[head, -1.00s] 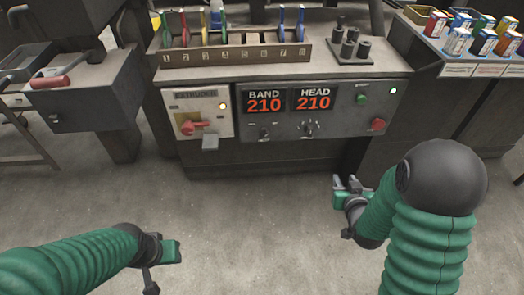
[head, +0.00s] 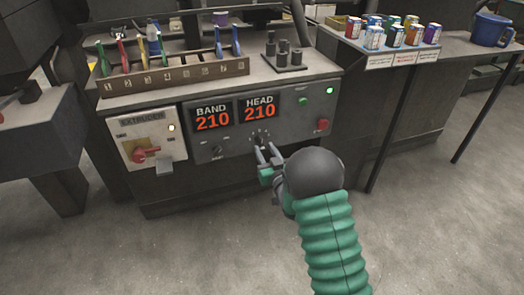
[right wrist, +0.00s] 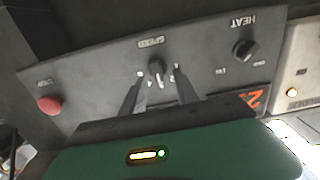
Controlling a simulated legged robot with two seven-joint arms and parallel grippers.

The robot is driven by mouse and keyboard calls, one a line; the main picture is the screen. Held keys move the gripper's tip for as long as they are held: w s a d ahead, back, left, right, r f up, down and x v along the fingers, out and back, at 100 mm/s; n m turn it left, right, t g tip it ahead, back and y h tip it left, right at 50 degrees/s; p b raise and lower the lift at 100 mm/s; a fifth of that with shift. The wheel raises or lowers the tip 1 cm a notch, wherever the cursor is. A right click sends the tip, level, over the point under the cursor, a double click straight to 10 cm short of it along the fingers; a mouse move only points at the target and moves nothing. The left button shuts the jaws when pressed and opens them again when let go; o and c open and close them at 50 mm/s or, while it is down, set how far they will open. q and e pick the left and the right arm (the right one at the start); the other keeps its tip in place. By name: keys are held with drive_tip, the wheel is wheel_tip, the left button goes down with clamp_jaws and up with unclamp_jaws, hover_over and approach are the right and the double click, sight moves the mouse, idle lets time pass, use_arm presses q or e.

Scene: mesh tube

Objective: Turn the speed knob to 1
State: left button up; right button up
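The speed knob (right wrist: 157,68) is a small dark knob on the grey control panel (right wrist: 95,85), under an upside-down SPEED label in the right wrist view. Small scale marks sit around it; its exact pointer setting is hard to read. In the head view the knob (head: 259,137) is below the HEAD display, just beyond my right gripper (head: 266,152). The right gripper is open, and its two dark fingers (right wrist: 158,85) appear on either side of the knob. I cannot tell whether they touch it. My left gripper is out of view.
The heat knob (right wrist: 244,50) is on the same panel, below the BAND display (head: 212,115). A red button (head: 323,124) and a green button (head: 303,101) are at the panel's right. A red extruder switch (head: 145,155) is at left. A numbered rack (head: 178,77) stands above.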

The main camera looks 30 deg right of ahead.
sight(262, 143)
drive_tip(key=shift+d+x, duration=0.15)
drive_tip(key=shift+x, duration=0.65)
drive_tip(key=shift+d+x, duration=0.15)
drive_tip(key=shift+x, duration=0.6)
drive_tip(key=shift+a, duration=0.1)
drive_tip(key=shift+c, duration=0.5)
drive_tip(key=shift+s, duration=0.1)
clamp_jaws()
